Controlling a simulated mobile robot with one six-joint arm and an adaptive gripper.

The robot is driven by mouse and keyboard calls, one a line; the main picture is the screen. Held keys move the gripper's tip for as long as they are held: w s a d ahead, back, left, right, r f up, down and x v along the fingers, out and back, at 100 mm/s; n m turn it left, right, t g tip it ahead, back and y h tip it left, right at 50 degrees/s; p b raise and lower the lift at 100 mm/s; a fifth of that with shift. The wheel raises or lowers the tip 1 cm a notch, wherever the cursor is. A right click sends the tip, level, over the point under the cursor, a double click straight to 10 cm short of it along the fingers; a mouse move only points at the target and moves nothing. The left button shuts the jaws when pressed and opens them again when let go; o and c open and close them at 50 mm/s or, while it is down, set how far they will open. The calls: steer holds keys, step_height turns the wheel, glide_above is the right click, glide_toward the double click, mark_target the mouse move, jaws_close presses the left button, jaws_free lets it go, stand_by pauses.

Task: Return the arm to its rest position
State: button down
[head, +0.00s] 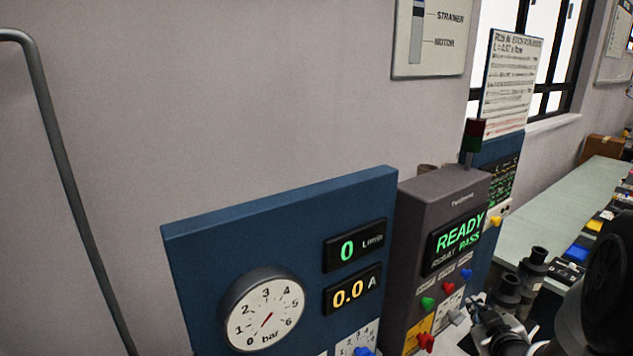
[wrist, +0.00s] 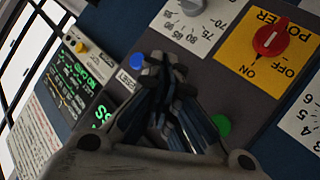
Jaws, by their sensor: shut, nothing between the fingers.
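My gripper (wrist: 163,70) is in front of the grey control panel, with its dark fingers together and nothing between them. In the head view, the dark arm comes in from the lower right edge. The grey tester (head: 425,215) shows READY and RESULT PASS in green. In the wrist view, a red power knob (wrist: 270,38) sits on a yellow plate marked ON and OFF, right of the fingers. A green button (wrist: 221,125) and a blue button (wrist: 125,80) lie on either side of the fingers. I cannot tell whether the fingertips touch the panel.
Left of the tester, a blue panel (head: 205,265) carries a pressure dial (head: 265,308) and displays reading 0 and 0.0 A. A grey pipe (head: 72,180) runs down the far left wall. A green-topped bench (head: 545,215) with parts stands at the right.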

steer(key=s+a+r+m+g+y+b, duration=0.1)
steer(key=s+a+r+g, duration=0.2)
steer(key=s+a, duration=0.6)
steer(key=s+a+r+m+g+b, duration=0.2)
steer(key=s+a+r+g, duration=0.15)
steer(key=s+a, duration=0.5)
steer(key=s+a+g+y, duration=0.2)
steer(key=s+a, duration=0.6)
steer(key=s, duration=0.2)
steer(key=shift+s+a+f, duration=0.15)
steer(key=shift+f, duration=0.3)
